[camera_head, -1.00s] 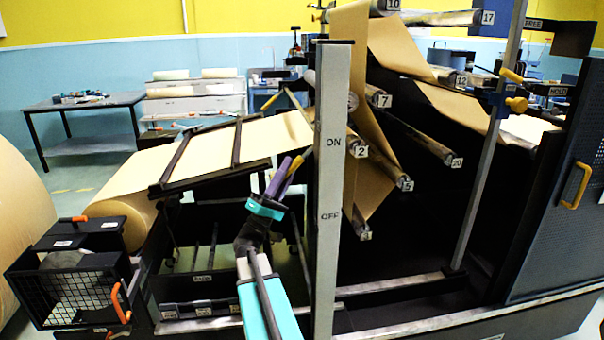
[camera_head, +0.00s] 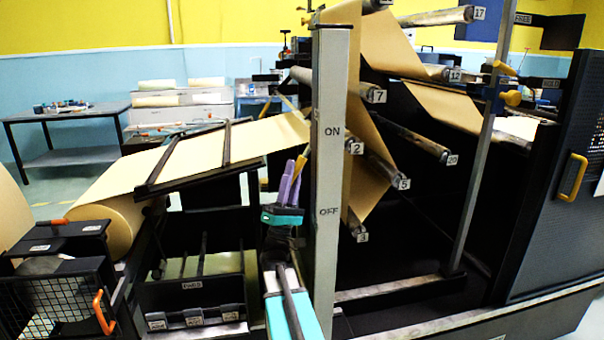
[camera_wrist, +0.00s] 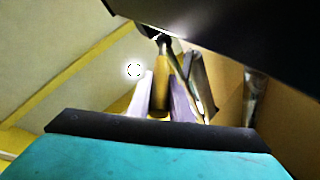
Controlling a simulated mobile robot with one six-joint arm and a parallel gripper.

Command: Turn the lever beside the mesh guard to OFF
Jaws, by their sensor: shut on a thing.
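A pale grey post (camera_head: 328,255) stands upright in the middle, marked ON higher up and OFF lower down. A lever with a yellow handle (camera_head: 298,166) shows just left of the post, between the two marks in height. My gripper (camera_head: 292,178) is shut on the yellow handle with its purple fingers. In the wrist view the handle (camera_wrist: 161,85) stands between the fingertips (camera_wrist: 160,98), with a dark metal shank beyond it. The post hides the lever's pivot. A black mesh box (camera_head: 45,305) with orange handles sits at the lower left; a perforated panel (camera_head: 570,220) stands at the right.
A brown paper web (camera_head: 225,155) runs from a large roll (camera_head: 115,220) up over numbered rollers right of the post. A second post (camera_head: 475,190) with yellow-handled levers stands further right. A work table (camera_head: 75,115) is at the back left.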

